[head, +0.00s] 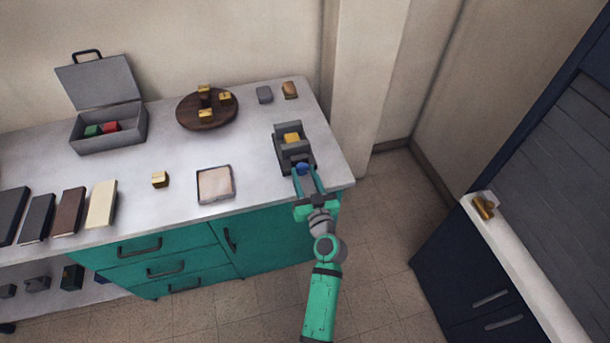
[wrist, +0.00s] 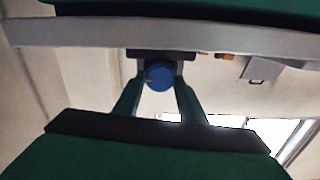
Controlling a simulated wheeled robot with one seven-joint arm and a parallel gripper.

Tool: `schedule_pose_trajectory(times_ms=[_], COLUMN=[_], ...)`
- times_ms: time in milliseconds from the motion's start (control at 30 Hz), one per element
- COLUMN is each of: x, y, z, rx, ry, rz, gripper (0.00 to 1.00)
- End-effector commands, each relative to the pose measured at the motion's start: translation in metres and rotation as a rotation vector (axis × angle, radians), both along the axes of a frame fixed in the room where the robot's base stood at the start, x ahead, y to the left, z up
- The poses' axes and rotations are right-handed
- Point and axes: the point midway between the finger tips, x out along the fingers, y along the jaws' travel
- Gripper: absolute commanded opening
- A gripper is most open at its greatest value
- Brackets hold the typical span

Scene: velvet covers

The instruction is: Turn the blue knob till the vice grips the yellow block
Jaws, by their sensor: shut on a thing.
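The grey vice (head: 284,158) stands near the right end of the worktop. The yellow block (head: 292,138) sits between its jaws; I cannot tell whether the jaws touch it on both sides. The blue knob (head: 303,169) is on the vice's near end, facing me. My gripper (head: 308,178) reaches in from the front edge of the worktop, and its two fingers are shut on the knob. In the wrist view the knob (wrist: 159,77) shows as a round blue face with a small yellowish mark, between my fingertips (wrist: 159,84).
A tan pad in a dark frame (head: 215,184) and a small yellow cube (head: 160,179) lie left of the vice. A round wooden board (head: 190,119) with yellow cubes stands behind. An open grey case (head: 84,143) is at the back left. The floor to the right is clear.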

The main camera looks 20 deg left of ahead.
Motion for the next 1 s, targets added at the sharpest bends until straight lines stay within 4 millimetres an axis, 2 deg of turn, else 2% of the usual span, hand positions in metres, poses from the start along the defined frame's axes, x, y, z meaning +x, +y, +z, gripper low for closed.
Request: schedule_pose_trajectory(times_ms=[367,1000], x=[0.0008,0.0009], y=[-0.0020,-0.0038], z=[-0.0003,-0.0019], rx=[0.118,0.607], ry=[0.080,0.411], rz=[-0.003,-0.002], gripper=[0.15,0.15])
